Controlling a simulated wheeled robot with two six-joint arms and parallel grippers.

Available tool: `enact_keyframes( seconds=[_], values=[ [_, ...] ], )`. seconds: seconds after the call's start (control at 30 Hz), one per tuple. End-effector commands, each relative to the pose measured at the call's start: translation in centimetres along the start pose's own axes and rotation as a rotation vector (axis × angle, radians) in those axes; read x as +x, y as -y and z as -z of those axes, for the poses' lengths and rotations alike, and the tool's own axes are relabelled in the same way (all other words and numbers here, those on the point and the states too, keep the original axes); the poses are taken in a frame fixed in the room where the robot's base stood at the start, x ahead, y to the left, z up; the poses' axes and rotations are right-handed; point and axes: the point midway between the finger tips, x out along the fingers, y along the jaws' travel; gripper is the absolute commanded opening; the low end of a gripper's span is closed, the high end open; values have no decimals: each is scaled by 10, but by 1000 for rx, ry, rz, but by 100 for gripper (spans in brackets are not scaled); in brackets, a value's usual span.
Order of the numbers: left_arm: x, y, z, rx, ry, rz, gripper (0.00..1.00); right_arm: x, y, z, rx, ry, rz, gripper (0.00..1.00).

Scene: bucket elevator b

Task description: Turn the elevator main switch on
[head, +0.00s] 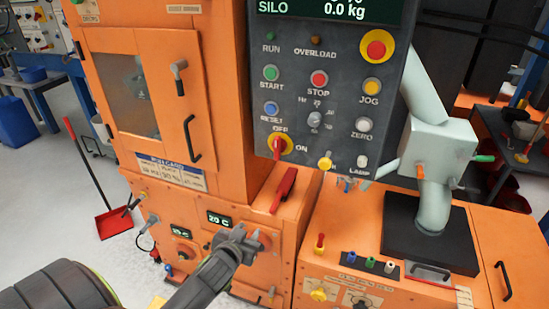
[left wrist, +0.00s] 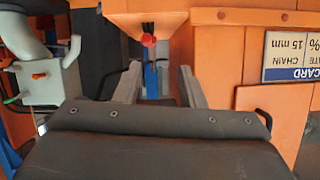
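The main switch (head: 279,146) is a red handle on a yellow round base, low on the dark control panel. OFF is printed above it and ON to its right. Its handle looks roughly upright, toward the OFF side. My left gripper (head: 243,240) is below the switch and a little to its left, apart from it, in front of the orange cabinet's lower dials. In the left wrist view its two fingers (left wrist: 160,85) stand wide apart with nothing between them. A red round knob (left wrist: 148,40) shows beyond them; I cannot tell which part it is. My right gripper is not in view.
A red lever (head: 284,190) sticks out on the orange ledge between switch and gripper. The panel (head: 330,100) holds several buttons near the switch. A grey chute (head: 433,150) stands to the right. A cabinet door handle (head: 192,138) juts out at left.

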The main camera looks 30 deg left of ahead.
Motion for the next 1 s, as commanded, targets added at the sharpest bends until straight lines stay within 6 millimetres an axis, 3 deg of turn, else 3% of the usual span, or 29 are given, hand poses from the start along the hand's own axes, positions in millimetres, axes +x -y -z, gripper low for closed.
enact_keyframes(
  seconds=[0.03, 0.1, 0.2, 0.33, 0.5, 0.67, 1.0],
  values=[
    [-10, -2, 29, -15, -72, -3, 36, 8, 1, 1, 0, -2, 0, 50],
    [-27, -3, 65, -37, -153, -5, 36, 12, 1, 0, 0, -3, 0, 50],
    [-53, -4, 106, -67, -252, -10, 36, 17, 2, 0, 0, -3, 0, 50],
    [-81, -5, 140, -99, -342, -19, 36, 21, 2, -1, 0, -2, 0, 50],
    [-98, -5, 160, -119, -392, -25, 36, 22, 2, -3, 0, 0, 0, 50],
    [-86, -5, 168, -120, -398, -26, 36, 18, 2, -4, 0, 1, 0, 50],
    [-27, -5, 193, -120, -396, -26, 36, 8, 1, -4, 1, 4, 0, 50]
  ],
)
